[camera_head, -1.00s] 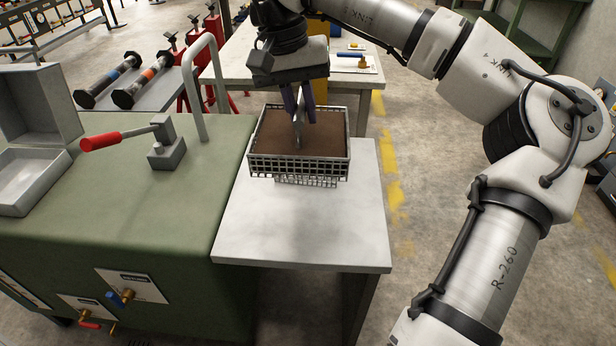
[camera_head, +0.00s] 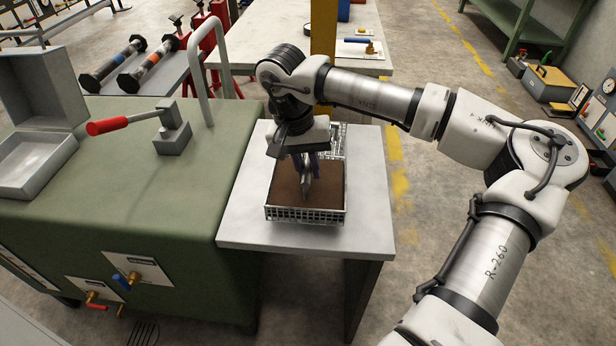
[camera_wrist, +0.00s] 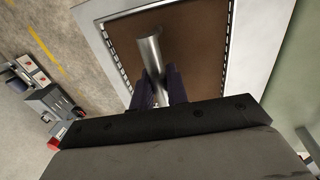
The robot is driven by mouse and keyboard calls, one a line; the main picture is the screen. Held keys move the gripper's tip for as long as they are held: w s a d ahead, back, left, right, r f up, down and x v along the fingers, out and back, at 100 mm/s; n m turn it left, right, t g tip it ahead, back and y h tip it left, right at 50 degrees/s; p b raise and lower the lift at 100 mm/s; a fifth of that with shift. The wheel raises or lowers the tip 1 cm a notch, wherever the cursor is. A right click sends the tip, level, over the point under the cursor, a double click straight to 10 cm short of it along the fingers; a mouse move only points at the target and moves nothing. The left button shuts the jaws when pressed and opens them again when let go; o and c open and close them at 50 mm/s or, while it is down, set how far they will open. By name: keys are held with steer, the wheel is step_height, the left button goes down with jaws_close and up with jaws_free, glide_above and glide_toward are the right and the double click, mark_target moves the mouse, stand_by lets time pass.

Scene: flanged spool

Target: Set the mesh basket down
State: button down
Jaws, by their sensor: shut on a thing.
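The mesh basket (camera_head: 305,215) has pale grid walls and a brown inside, seen in the head view over the pale table (camera_head: 235,228). It looks level and low at the table top; I cannot tell whether its underside touches. My gripper (camera_head: 307,172) is over the middle of the basket, shut on its upright metal handle. The wrist view shows the gripper (camera_wrist: 158,90) shut around this silver post, with the basket's brown inside (camera_wrist: 190,45) behind. My gripper and wrist hide part of the basket's far side.
More pale mesh (camera_head: 338,138) shows just behind the basket; I cannot tell whether it is separate. A green cabinet (camera_head: 190,200) with a red-handled lever (camera_head: 108,126) and an upright grey tube (camera_head: 190,60) adjoins the table's left. The table's front strip is bare.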

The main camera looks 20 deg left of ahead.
mark_target(297, 182)
steer(key=shift+f, duration=1.7)
steer(key=shift+f, duration=0.25)
steer(key=c, duration=1.4)
jaws_free()
steer(key=shift+r, duration=0.1)
steer(key=shift+r, duration=0.1)
steer(key=r, duration=0.4)
steer(key=a+r, duration=0.1)
steer(key=r, duration=0.3)
steer(key=a+r, duration=0.1)
steer(key=r, duration=0.3)
steer(key=shift+s+a, duration=0.1)
steer(key=shift+s, duration=0.2)
